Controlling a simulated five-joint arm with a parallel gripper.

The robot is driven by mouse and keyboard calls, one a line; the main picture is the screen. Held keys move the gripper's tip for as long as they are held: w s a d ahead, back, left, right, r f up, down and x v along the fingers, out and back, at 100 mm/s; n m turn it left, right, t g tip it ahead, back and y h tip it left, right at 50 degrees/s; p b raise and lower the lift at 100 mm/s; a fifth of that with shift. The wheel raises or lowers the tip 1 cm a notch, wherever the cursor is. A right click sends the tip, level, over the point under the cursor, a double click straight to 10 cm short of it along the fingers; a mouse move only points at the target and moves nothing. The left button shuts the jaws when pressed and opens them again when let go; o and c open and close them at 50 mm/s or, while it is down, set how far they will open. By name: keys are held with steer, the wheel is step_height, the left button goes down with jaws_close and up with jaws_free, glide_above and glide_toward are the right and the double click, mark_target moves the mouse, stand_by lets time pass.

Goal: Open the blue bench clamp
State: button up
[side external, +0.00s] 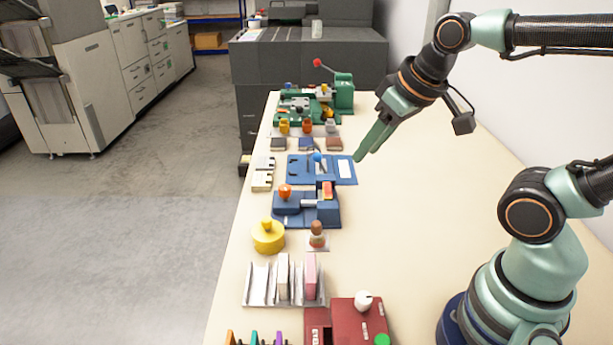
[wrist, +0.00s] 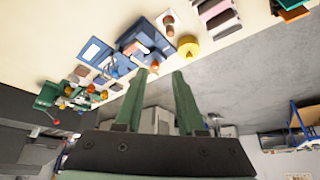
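A blue clamp-like device (side external: 307,211) sits on the bench, with an orange knob (side external: 285,191) on its left and a red-orange piece (side external: 327,190) on its right. Behind it lies a flat blue plate (side external: 344,170) with a blue ball-topped lever (side external: 317,157). I cannot tell for sure which of the two is the bench clamp. The blue device (wrist: 151,46) and the blue plate (wrist: 93,50) also show in the wrist view, beyond my fingertips. My gripper (wrist: 160,73) is open and empty, with a gap between its green fingers. In the side view it (side external: 361,156) hangs above and right of the plate.
A yellow round piece (side external: 268,238), a metal rack (side external: 260,285) and a red box (side external: 345,320) stand nearer the camera. A green machine (side external: 342,95) with a red-tipped lever stands at the far end. The bench's right side (side external: 400,215) is clear.

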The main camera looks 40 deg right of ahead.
steer(key=o, duration=0.3)
steer(key=shift+w+r, duration=0.25)
steer(key=shift+w, duration=0.15)
steer(key=m+g, duration=0.5)
steer(key=m, duration=1.2)
glide_above(284, 187)
step_height(284, 187, down, 9)
step_height(284, 187, down, 11)
steer(key=shift+s+f, duration=0.1)
steer(key=shift+f, duration=0.05)
jaws_close()
